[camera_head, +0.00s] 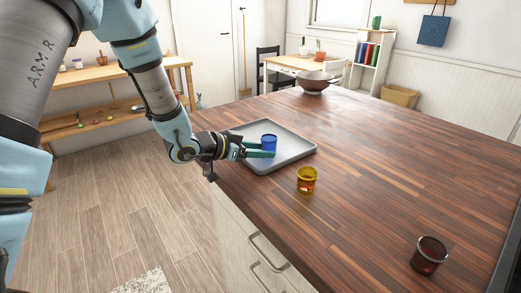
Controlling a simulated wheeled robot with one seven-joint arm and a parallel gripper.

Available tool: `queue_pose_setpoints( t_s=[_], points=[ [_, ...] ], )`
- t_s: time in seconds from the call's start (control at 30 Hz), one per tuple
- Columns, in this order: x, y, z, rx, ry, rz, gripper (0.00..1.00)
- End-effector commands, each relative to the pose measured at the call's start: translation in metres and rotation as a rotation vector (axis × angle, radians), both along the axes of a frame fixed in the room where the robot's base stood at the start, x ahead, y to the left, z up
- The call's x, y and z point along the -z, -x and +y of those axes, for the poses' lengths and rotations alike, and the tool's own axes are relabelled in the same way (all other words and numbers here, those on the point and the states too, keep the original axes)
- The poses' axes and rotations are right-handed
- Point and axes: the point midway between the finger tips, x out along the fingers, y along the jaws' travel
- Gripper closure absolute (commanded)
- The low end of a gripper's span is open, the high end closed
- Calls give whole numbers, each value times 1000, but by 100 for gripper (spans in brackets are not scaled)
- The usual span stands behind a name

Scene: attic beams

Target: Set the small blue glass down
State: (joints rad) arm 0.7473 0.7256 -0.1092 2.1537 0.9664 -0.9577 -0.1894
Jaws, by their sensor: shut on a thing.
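The small blue glass (268,142) is upright over the grey tray (293,152) on the wooden counter. My gripper (262,149) reaches in from the left and is shut on the blue glass, with its green fingers at the glass's sides. The glass's base is partly hidden by the fingers, so I cannot tell whether it touches the tray.
A yellow glass (306,179) stands on the counter just in front of the tray. A dark red glass (429,255) stands near the front right. A brown bowl (314,83) is at the far end. The middle of the counter (375,150) is clear.

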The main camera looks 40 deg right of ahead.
Motion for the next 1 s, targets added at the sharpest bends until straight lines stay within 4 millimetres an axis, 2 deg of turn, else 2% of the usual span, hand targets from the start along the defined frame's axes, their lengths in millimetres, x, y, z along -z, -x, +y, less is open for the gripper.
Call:
queue_pose_setpoints(
  t_s=[0.1,0.13,0.37,0.7,0.87,1.0],
  points=[
    [4,0,0,0,0,0,100],
    [2,0,0,0,0,0,44],
    [2,0,0,0,0,0,18],
    [-3,0,0,0,0,0,17],
    [-8,-4,21,-4,0,-1,17],
    [-19,-8,48,-3,1,-2,17]
  ],
)
